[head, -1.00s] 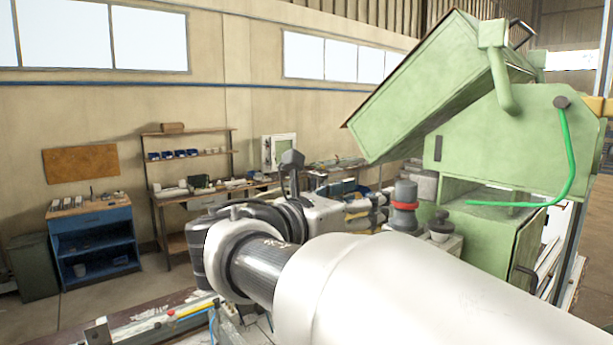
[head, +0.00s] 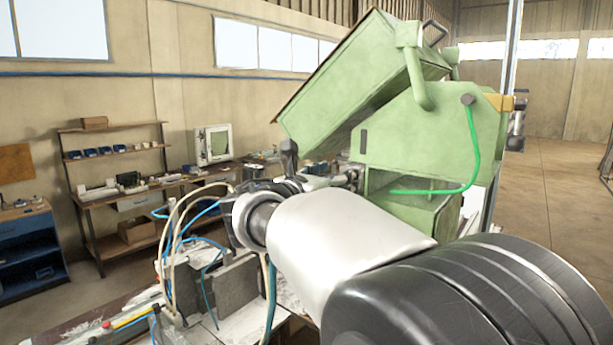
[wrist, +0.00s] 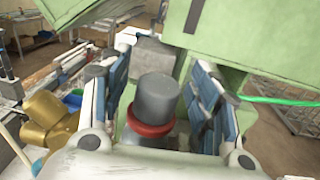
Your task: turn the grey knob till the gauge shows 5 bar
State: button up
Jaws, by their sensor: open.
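The grey knob (wrist: 156,98) shows in the wrist view as a short upright cylinder with a red ring (wrist: 150,128) around its lower part. My gripper (wrist: 158,82) is open, with one blue-and-white finger on each side of the knob. A gap shows between the knob and the left finger; whether the right finger touches it I cannot tell. In the head view my gripper (head: 345,175) is by the green machine, and my arm hides the knob. I cannot make out the gauge or its reading in either current view.
The green machine (head: 435,140) with its tilted hood (head: 365,80) stands close beyond my gripper. A green hose (head: 470,150) hangs on its front. A brass-coloured part (wrist: 50,118) lies left of the gripper. Blue and white hoses (head: 175,245) loop left of my arm.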

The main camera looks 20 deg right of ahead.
jog(key=c, duration=1.1)
jog(key=shift+t+b, duration=0.3)
jog(key=shift+b, duration=0.1)
jog(key=n+t+y+b, duration=0.1)
jog(key=n+y+b, duration=0.1)
jog(key=n+t+y+b, duration=0.2)
jog(key=b, duration=0.1)
jog(key=shift+s+d+f+t+y, duration=0.15)
jog(key=shift+d+f+t+y, duration=0.05)
jog(key=shift+t+y, duration=0.1)
jog(key=n+t+y+b, duration=0.1)
jog(key=n+y+b, duration=0.1)
jog(key=y+b, duration=0.2)
jog(key=n+t+y+b, duration=0.1)
jog(key=n+y+b, duration=0.2)
jog(key=y+b, duration=0.1)
jog(key=shift+f+t, duration=0.1)
jog(key=shift+t, duration=0.3)
jog(key=n+y, duration=0.2)
jog(key=y, duration=0.1)
jog(key=n+y, duration=0.1)
jog(key=y, duration=0.1)
jog(key=shift+w+r+n+b, duration=0.2)
jog(key=shift+r+n+b, duration=0.05)
jog(key=shift+n+b, duration=0.15)
jog(key=shift+a+r+n+g+y+p, duration=0.15)
jog(key=shift+n+g+y+p, duration=0.7)
jog(key=shift+n+y, duration=0.95)
jog(key=shift+g+y, duration=0.25)
jog(key=shift+y, duration=0.45)
